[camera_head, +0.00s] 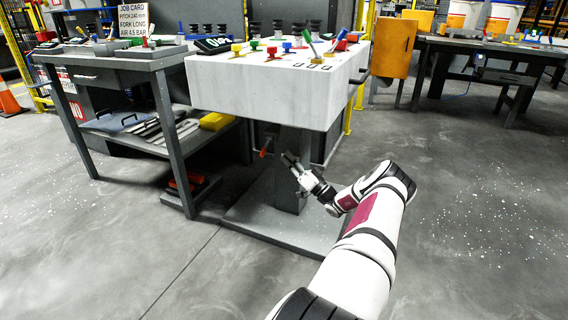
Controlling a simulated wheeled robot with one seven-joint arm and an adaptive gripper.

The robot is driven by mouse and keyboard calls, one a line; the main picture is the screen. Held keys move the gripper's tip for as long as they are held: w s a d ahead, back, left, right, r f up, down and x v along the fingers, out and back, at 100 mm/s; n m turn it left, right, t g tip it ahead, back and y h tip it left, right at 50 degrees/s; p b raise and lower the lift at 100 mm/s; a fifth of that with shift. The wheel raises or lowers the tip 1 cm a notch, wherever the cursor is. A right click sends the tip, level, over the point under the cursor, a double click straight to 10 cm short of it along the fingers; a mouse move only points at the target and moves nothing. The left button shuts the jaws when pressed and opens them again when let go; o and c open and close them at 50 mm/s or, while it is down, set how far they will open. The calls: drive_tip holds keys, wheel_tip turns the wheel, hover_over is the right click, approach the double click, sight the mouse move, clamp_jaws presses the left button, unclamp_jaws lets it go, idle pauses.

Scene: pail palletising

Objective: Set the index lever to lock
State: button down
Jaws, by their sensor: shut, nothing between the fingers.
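A short lever with a red grip (264,152) sticks out below the white block-topped stand, beside its grey column. It looks like the index lever; its lock marking is not readable in this view. My gripper (287,158) is under the white top, in front of the column and just right of the red grip. Its fingers are shut with nothing between them. A gap shows between the fingertips and the red grip in the picture; the depth between them is hard to tell.
The white top (270,92) overhangs my gripper and carries several coloured knobs. A grey workbench (110,62) with a loaded lower shelf stands close on the left. The stand's base plate (270,222) lies on the floor. Open floor is at right; another bench (480,42) stands behind.

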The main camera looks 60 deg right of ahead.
drive_tip(key=shift+s+d+f+b, duration=0.15)
drive_tip(key=shift+s+d+f, duration=0.1)
drive_tip(key=shift+s, duration=0.25)
drive_tip(key=shift+s+d+f+b, duration=0.15)
drive_tip(key=shift+s+f, duration=0.05)
drive_tip(key=shift+s, duration=0.25)
